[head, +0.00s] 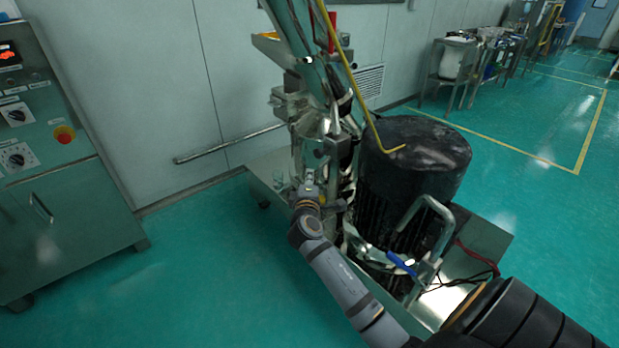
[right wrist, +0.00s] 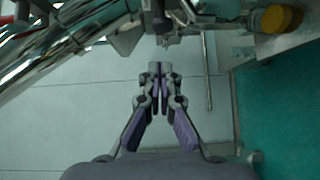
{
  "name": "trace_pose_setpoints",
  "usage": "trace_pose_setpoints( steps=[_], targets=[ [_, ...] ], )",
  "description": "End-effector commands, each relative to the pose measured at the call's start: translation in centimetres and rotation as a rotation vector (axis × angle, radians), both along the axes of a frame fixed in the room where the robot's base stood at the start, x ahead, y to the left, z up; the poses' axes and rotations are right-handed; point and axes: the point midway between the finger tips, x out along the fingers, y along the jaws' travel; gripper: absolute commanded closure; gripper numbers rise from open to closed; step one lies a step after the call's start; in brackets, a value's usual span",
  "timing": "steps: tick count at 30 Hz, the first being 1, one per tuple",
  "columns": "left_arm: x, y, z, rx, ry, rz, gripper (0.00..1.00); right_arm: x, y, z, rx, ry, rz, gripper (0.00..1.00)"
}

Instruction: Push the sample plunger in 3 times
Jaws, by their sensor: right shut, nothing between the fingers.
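The sieve machine (head: 315,125) stands on a metal base, with a large black motor (head: 410,165) beside it. My right gripper (head: 306,188) is at the machine's near side, partly hidden by my own wrist. In the right wrist view its fingers (right wrist: 160,72) are closed together with nothing between them. A small metal fitting (right wrist: 166,38) lies just beyond the fingertips, and a small gap shows between them. I cannot tell for sure whether this fitting is the sample plunger. My left gripper is not in view.
A bent yellow rod (head: 362,100) rises in front of the motor. A blue-handled part (head: 400,264) and metal bracket (head: 432,215) stand near my right forearm. A control cabinet (head: 70,200) is at left. A metal bar (head: 225,145) runs along the wall. Green floor between is clear.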

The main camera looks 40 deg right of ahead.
Motion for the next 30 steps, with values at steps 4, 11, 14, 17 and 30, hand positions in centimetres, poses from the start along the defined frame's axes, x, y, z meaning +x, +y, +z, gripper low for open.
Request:
trace_pose_setpoints(
  steps=[4,11,14,17,30],
  targets=[
    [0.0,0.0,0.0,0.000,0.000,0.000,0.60,0.0,0.0,0.0,0.000,0.000,0.000,1.00],
    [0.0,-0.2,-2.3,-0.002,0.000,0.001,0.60,0.2,2.7,-0.4,0.013,-0.002,-0.025,1.00],
    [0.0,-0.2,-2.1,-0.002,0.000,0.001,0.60,0.2,2.9,-0.1,0.010,0.001,-0.029,1.00],
    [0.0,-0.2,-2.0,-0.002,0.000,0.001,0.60,0.2,2.8,0.0,0.009,0.001,-0.029,1.00],
    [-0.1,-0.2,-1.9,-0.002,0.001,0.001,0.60,3.7,-0.1,-0.1,0.004,0.000,-0.029,1.00]
  ],
)
